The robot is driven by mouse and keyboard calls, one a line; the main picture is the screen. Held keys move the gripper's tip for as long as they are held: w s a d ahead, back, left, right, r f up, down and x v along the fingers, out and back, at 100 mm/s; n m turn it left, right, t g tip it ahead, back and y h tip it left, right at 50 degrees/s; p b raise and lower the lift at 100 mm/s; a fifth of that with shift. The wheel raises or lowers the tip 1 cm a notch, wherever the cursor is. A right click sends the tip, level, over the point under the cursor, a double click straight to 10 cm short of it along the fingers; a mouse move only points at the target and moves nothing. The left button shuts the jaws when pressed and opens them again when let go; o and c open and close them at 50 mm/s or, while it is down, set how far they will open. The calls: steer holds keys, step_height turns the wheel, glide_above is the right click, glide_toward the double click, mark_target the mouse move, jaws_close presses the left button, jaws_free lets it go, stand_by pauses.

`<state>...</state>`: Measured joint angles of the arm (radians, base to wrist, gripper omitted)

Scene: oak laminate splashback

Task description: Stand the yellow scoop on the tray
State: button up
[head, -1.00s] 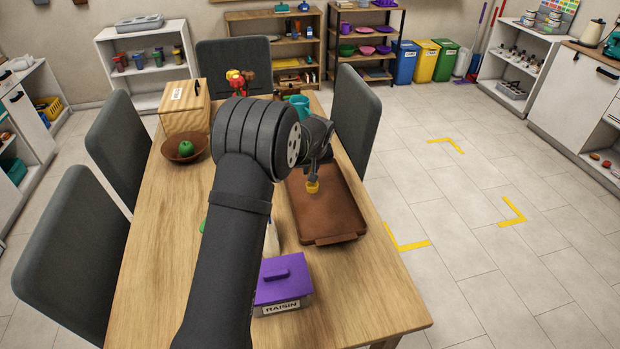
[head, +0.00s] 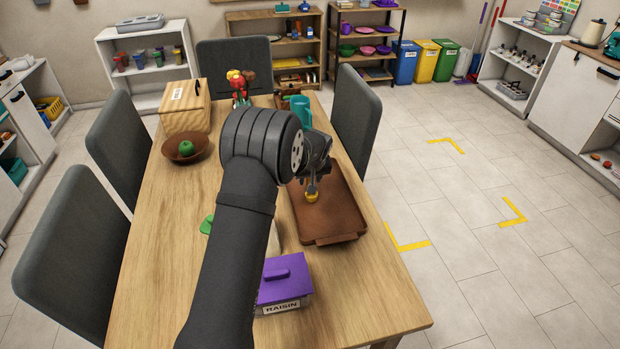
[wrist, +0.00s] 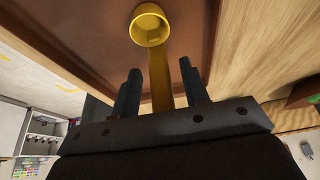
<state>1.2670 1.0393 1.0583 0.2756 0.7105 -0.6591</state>
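The yellow scoop (head: 312,197) is upright over the brown tray (head: 338,222), cup down and handle up. Its cup appears to rest on the tray floor, though contact is hard to confirm. My gripper (head: 313,178) is above the cup, around the handle. In the wrist view, the scoop's cup (wrist: 149,27) lies beyond the fingertips, and its handle runs back between the two fingers of my gripper (wrist: 160,68). A gap shows on each side of the handle, so the gripper looks open. The handle's top is hidden by the gripper body.
A purple-lidded raisin box (head: 284,281) stands near the tray's front left. A teal cup (head: 301,108) is behind my wrist. A brown bowl (head: 172,154) with a green apple and a wooden box (head: 185,105) are at the left. The table's front right is clear.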

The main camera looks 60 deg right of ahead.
steer(key=shift+s+r, duration=0.1)
steer(key=shift+r, duration=0.5)
steer(key=v, duration=1.1)
steer(key=shift+a, duration=0.15)
steer(key=x, duration=1.2)
steer(key=shift+r, duration=2)
steer(key=shift+f, duration=0.1)
